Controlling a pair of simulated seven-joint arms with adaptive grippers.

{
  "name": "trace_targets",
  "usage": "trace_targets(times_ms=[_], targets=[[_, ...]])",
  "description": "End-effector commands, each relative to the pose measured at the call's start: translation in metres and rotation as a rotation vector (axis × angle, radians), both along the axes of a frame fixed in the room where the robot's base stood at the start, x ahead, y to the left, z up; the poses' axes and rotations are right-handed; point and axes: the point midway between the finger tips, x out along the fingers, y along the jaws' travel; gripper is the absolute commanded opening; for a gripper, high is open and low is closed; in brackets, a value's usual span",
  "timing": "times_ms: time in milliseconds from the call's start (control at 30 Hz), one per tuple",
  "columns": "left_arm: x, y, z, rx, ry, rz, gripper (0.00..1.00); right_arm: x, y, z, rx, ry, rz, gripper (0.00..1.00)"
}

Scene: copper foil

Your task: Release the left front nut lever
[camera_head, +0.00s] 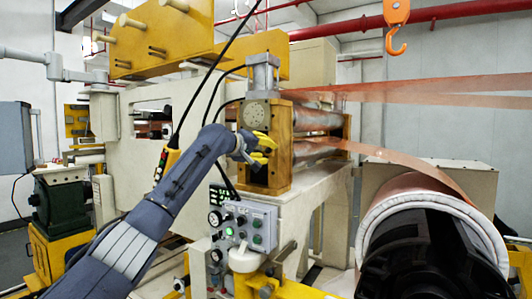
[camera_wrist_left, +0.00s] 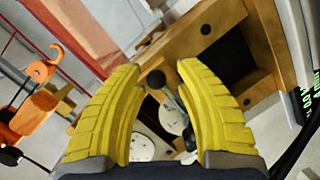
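My left gripper (camera_head: 265,152) is up against the front of the wooden-brown roller housing (camera_head: 281,120) in the head view. In the left wrist view my left gripper (camera_wrist_left: 160,68) has its two yellow fingers apart. A lever with a black ball knob (camera_wrist_left: 156,79) and a grey shaft shows in the gap between them. The knob is near the fingertips, and the fingers do not look closed on it. I cannot tell whether either finger touches it. In the head view the gripper hides the lever. My right gripper is in neither view.
A control panel (camera_head: 242,224) with knobs and a green light stands below my left forearm. Copper foil (camera_head: 440,87) runs right from the rollers, above a large copper roll (camera_head: 415,186). An orange hook (camera_head: 396,40) hangs at the upper right. A yellow pendant (camera_head: 167,162) hangs beside my arm.

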Motion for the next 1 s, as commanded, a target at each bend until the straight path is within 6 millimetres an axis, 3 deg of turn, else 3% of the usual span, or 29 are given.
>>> trace_targets(times_ms=[33, 267, 633, 1000], targets=[[0.000, 0.000, 0.000, 0.000, 0.000, 0.000, 0.27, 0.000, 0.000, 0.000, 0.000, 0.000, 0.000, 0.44], [0.000, 0.000, 0.000, 0.000, 0.000, 0.000, 0.00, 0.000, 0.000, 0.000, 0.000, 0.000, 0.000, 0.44], [0.000, 0.001, 0.002, -0.002, -0.002, 0.001, 0.00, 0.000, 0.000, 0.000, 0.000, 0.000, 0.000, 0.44], [-0.001, 0.017, 0.007, -0.049, 0.021, 0.017, 0.00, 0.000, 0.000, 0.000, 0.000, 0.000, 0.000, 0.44]])
